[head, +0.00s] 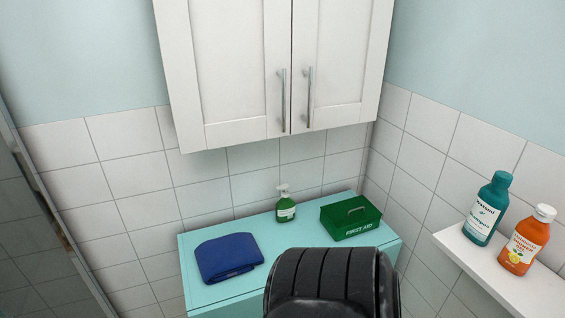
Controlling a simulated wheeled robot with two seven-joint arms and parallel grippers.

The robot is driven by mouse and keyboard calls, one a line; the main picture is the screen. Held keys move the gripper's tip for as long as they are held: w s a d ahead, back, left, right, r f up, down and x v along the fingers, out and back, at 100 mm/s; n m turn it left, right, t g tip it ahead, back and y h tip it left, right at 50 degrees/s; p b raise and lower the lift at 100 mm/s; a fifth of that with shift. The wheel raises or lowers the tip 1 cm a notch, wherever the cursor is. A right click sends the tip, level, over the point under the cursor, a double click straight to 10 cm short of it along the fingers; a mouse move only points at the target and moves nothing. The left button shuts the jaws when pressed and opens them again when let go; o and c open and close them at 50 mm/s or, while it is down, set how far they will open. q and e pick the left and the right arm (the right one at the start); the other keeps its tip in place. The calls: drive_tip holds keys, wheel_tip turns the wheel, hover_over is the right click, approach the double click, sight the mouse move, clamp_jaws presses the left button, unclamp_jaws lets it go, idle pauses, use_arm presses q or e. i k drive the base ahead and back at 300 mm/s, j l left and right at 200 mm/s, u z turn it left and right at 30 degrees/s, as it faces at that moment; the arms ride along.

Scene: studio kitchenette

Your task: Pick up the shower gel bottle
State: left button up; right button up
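An orange bottle (524,241) with a white cap stands upright on the white shelf (503,279) at the right. Its label is small, with a fruit picture, and seems to read as shower gel. A teal bottle (487,209) with a teal cap stands close to its left, and its label seems to read shampoo. Neither of my grippers is in view. A black ribbed part at the bottom centre seems to be mine and hides some of the cabinet top.
A white wall cabinet (240,65) hangs above. The shelf's front part is bare.

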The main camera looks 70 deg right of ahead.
sight(531, 234)
drive_tip(key=z, duration=3.3)
drive_tip(key=j+z, duration=0.45)
drive_tip(key=k+j+z, duration=0.15)
drive_tip(key=j+z, duration=0.35)
drive_tip(key=l, duration=0.1)
